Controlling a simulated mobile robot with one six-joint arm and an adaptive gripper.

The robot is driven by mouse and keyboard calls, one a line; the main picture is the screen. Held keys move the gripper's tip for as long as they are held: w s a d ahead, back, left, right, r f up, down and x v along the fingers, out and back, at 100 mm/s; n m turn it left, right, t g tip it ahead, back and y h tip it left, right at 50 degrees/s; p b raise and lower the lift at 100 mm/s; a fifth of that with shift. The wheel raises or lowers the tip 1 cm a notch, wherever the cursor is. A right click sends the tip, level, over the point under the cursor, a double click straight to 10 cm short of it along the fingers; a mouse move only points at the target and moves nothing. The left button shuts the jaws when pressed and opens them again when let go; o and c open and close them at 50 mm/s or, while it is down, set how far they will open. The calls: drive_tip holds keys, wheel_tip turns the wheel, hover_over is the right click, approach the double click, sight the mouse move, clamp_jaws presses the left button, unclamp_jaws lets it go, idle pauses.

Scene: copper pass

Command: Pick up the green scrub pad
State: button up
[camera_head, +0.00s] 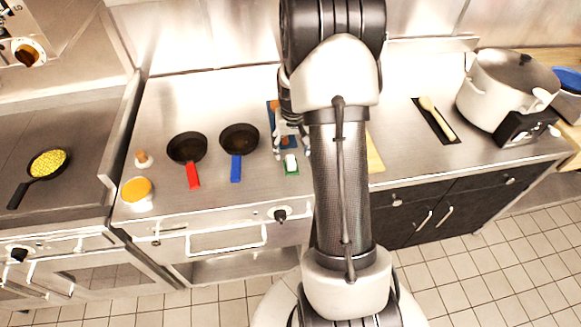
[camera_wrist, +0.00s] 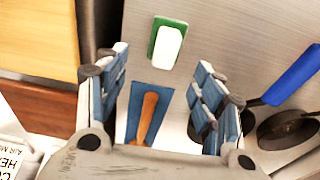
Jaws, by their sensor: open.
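The green scrub pad (camera_wrist: 167,21) lies flat on the steel counter, with a white block-like part covering most of its top. In the head view the green shows around the white part (camera_head: 291,172), near the counter's front edge. My gripper (camera_wrist: 162,60) is open and empty, its fingers spread. In the wrist view the pad appears beyond the fingertips, roughly centred between them. In the head view my gripper (camera_head: 291,142) hangs over the counter just behind the pad, partly hidden by my arm.
A blue mat with a wooden-handled tool (camera_wrist: 148,115) lies between the fingers in the wrist view. Pans with a blue handle (camera_head: 236,168) and a red handle (camera_head: 193,177) sit left of the pad. A wooden board (camera_head: 374,155) is to the right.

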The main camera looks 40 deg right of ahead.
sight(291, 160)
drive_tip(key=f, duration=0.2)
drive_tip(key=f+b, duration=0.1)
drive_tip(key=f, duration=0.1)
drive_tip(key=a+f+b, duration=0.1)
drive_tip(key=f, duration=0.1)
drive_tip(key=shift+s, duration=0.35)
drive_tip(key=shift+w+d+f, duration=0.1)
drive_tip(key=shift+f, duration=0.05)
drive_tip(key=c, duration=1.2)
drive_tip(key=shift+c, duration=0.2)
wheel_tip(291, 160, up, 20)
drive_tip(key=p, duration=0.5)
